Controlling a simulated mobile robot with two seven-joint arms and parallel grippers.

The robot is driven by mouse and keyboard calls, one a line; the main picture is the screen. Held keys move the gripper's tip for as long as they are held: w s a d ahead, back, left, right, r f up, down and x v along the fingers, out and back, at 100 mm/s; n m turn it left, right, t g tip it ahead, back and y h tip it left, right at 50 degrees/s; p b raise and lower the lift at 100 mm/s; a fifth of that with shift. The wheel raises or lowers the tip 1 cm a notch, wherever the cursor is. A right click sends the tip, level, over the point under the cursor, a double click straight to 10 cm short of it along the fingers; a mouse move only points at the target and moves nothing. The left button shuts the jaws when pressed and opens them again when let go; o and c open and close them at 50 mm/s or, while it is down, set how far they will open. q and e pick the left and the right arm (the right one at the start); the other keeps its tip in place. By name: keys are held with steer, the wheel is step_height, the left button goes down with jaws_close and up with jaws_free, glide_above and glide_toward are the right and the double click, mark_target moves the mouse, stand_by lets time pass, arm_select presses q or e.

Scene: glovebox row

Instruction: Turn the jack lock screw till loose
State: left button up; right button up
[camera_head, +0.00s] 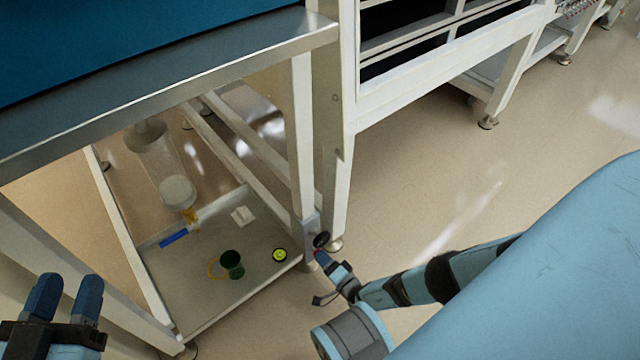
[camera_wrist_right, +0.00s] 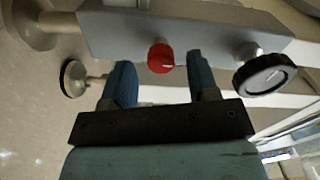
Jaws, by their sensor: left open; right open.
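A red knob (camera_wrist_right: 160,57), which looks like the lock screw, sticks out of a grey bracket (camera_wrist_right: 110,32) in the right wrist view. A black handwheel (camera_wrist_right: 265,74) is on the same bracket, to the right of the knob. In the head view the handwheel (camera_head: 321,239) shows at the foot of the bench leg; the knob is very small there. My right gripper (camera_wrist_right: 161,72) is open, its fingers on either side of the red knob in the picture; I cannot tell whether they touch it. My left gripper (camera_head: 66,288) is open and empty at the lower left.
A low shelf (camera_head: 205,305) under the bench holds a green cup (camera_head: 232,264), a yellow-green round item (camera_head: 280,254) and a blue item (camera_head: 174,238). The bench leg (camera_head: 301,140) stands beside my right gripper. Open floor (camera_head: 430,190) lies to the right.

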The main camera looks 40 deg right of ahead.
arm_select(q)
steer(key=shift+s+d+f+n+g+y+p, duration=0.2)
steer(key=shift+s+d+f+n+g+p, duration=0.2)
steer(key=shift+n+p, duration=0.25)
steer(key=shift+s+d+f+n+g+y+p, duration=0.15)
steer(key=shift+s+f+n+g+y+p, duration=0.1)
steer(key=shift+s+n+p, duration=0.35)
arm_select(e)
steer(key=s+d, duration=0.1)
steer(key=s, duration=1)
steer(key=shift+s, duration=0.25)
arm_select(q)
steer(key=shift+w+r, duration=0.2)
